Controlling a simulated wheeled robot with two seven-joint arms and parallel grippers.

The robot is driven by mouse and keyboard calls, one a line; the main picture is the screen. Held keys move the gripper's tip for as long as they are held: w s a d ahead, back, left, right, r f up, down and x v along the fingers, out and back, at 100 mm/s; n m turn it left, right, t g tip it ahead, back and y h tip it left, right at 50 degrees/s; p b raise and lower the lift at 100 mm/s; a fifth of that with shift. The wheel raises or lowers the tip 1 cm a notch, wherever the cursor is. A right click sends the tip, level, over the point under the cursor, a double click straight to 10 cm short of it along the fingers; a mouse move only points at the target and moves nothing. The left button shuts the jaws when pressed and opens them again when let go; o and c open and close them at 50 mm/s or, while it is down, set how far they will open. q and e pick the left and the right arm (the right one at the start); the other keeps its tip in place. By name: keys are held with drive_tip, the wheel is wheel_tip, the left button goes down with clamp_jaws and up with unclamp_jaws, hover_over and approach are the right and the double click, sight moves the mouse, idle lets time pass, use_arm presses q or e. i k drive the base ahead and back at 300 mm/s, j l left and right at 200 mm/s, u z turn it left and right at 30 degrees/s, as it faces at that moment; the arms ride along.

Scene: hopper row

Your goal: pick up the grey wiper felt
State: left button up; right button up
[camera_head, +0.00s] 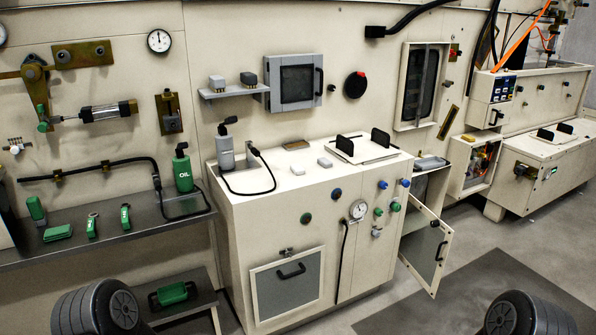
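I cannot tell for sure which thing is the grey wiper felt. Dark rounded parts of my arms show at the bottom left and bottom right. Neither gripper's fingers are in view.
A grey bottle (225,150) with a black cable stands at the cabinet's left end. A green oil can (183,170) and green tools are on the left metal shelf (100,237). The cabinet's right door (428,250) hangs open over the floor. A dark mat (480,290) lies in front.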

sight(326, 163)
drive_tip(key=z, duration=0.3)
drive_tip(key=i+j+z, duration=0.15)
drive_tip(key=i+z, duration=0.35)
drive_tip(key=i+j+z, duration=0.3)
drive_tip(key=z, duration=0.2)
drive_tip(key=i+j, duration=0.35)
drive_tip(key=i+j+z, duration=0.1)
drive_tip(key=i+j, duration=0.2)
drive_tip(key=j, duration=0.15)
drive_tip(key=i+j, duration=0.3)
drive_tip(key=j+z, duration=0.05)
drive_tip(key=j, duration=0.05)
